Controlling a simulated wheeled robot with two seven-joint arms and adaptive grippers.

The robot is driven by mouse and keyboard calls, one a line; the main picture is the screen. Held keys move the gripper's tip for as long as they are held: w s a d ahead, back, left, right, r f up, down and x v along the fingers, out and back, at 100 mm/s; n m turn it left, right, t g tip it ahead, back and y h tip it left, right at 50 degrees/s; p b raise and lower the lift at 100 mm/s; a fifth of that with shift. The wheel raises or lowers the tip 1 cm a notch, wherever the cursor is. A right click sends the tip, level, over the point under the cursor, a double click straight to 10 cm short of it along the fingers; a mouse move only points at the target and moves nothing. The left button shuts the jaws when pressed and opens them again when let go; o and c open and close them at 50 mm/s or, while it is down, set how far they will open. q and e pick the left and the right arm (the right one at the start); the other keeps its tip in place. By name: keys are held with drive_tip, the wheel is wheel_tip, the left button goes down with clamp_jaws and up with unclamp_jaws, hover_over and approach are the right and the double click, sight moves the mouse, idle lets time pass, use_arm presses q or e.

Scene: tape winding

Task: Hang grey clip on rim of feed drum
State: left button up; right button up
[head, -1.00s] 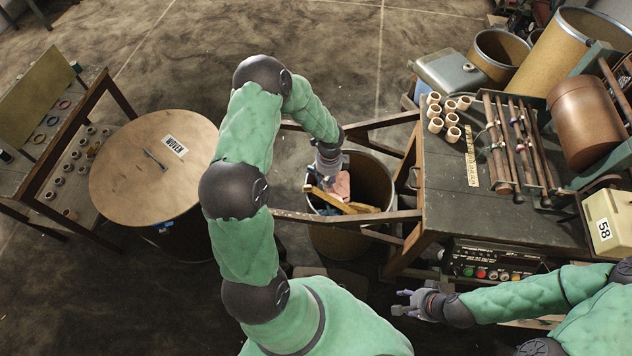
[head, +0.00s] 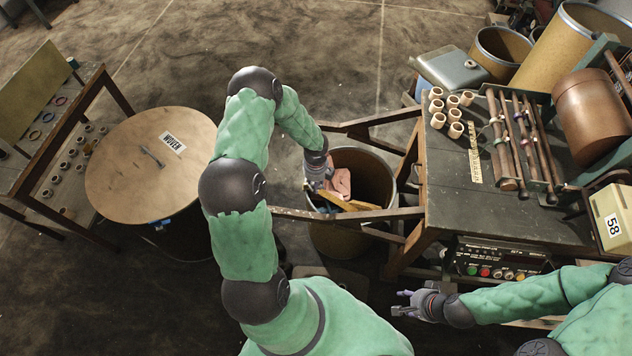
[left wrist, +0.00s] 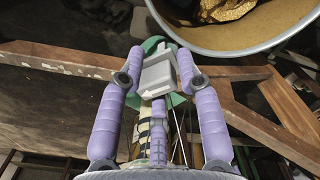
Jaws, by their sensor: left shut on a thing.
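The grey clip (left wrist: 158,72) is a small pale block between the purple fingers of my left gripper (left wrist: 160,80), which is shut on it. In the left wrist view the clip is just left of and below a drum's pale rim (left wrist: 232,53); I cannot tell whether they touch. In the head view my left gripper (head: 316,180) is at the left edge of the open tan drum (head: 338,240), and the clip is not clear there. No drum is labelled as the feed drum. My right gripper (head: 404,303) is open and empty, in front of the workbench.
A lidded drum (head: 150,185) marked WOVEN is at left. The workbench (head: 470,215) at right carries spools, rods and a copper-coloured cylinder (head: 590,120).

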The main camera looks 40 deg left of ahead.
use_arm(q)
drive_tip(key=shift+f+b, duration=6.05)
drive_tip(key=shift+f, duration=1.25)
drive_tip(key=shift+f+b, duration=0.75)
drive_tip(key=shift+f, duration=0.3)
drive_tip(key=o, duration=1)
drive_tip(key=shift+f, duration=0.1)
wheel_tip(320, 180, up, 12)
drive_tip(key=shift+r, duration=0.1)
drive_tip(key=shift+s, duration=0.1)
